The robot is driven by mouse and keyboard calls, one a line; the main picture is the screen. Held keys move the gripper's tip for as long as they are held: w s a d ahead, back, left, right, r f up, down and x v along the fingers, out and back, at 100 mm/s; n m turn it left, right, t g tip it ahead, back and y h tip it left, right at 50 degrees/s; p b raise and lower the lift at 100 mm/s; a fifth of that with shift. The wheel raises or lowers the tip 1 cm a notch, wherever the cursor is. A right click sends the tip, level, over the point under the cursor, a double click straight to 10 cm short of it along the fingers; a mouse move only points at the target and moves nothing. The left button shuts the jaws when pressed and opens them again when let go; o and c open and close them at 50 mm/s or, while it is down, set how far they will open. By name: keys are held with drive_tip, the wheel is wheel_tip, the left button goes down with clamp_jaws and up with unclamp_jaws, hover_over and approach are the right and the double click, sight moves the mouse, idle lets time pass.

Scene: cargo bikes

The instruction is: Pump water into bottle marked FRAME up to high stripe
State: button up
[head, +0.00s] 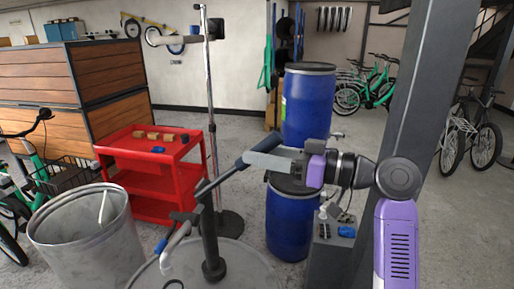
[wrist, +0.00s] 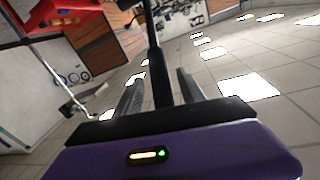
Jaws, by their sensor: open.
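A dark hand pump (head: 209,240) stands upright on a round grey drum (head: 235,262) at the bottom of the head view. Its pale spout (head: 176,243) points down to the left, with a blue part beside it. Its dark lever (head: 226,176) slopes up to the right. My gripper (head: 250,160) is at the lever's upper end. In the wrist view, the open fingers (wrist: 159,80) stand on both sides of a black bar, which looks like the lever; contact cannot be told. I cannot make out a bottle marked FRAME or its stripes.
Two blue barrels, one higher (head: 309,105) and one lower (head: 291,225), stand behind my arm. A red cart (head: 150,180), a metal bin (head: 85,240) and a chrome stand (head: 212,110) are left. A grey cabinet (head: 330,262) with small items is right of the lower barrel.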

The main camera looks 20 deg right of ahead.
drive_tip(key=shift+w+a, duration=0.5)
drive_tip(key=shift+a, duration=0.05)
clamp_jaws()
idle(1.1)
